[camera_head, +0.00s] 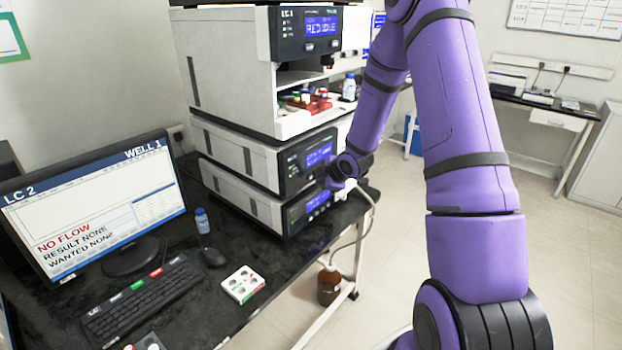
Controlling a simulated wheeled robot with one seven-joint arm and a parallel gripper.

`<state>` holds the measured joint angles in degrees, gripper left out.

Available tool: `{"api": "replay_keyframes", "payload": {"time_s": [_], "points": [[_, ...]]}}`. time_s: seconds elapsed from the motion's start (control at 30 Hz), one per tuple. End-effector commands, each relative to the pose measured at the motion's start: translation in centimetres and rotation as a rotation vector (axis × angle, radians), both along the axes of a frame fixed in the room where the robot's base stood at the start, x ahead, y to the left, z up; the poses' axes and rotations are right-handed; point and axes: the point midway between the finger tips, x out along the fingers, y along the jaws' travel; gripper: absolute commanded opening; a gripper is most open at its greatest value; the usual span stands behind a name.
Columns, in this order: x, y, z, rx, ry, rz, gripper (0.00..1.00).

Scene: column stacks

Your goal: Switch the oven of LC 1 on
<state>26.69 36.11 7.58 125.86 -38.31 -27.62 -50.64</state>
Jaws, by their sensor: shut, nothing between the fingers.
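The LC 1 stack stands on the black bench, with the label LC 1 on its top module (305,32), whose blue display seems to read RED IDLE. Below an open bay are two white modules with dark fronts, an upper one (235,152) and a lower one (240,192), each with a lit blue display too small to read. I cannot tell which module is the oven. My gripper (333,180) is shut and empty, at the right front of these two modules, near their displays. My wrist hides part of their fronts; contact cannot be told.
A monitor (95,205) reading LC 2, WELL 1, NO FLOW stands at left. A brown bottle (328,285) is below. Floor at right is clear.

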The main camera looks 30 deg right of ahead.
Motion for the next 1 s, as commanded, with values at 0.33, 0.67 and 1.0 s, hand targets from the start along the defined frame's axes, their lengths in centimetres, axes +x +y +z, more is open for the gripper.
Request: {"api": "replay_keyframes", "payload": {"time_s": [0.33, 0.67, 1.0], "points": [[0.0, 0.0, 0.0, 0.0, 0.0, 0.0, 0.0], [0.16, 0.07, 0.0, 0.0, 0.0, 0.0, 0.0], [0.8, 0.28, 0.04, 0.0, 0.0, 0.0, 0.0]]}}
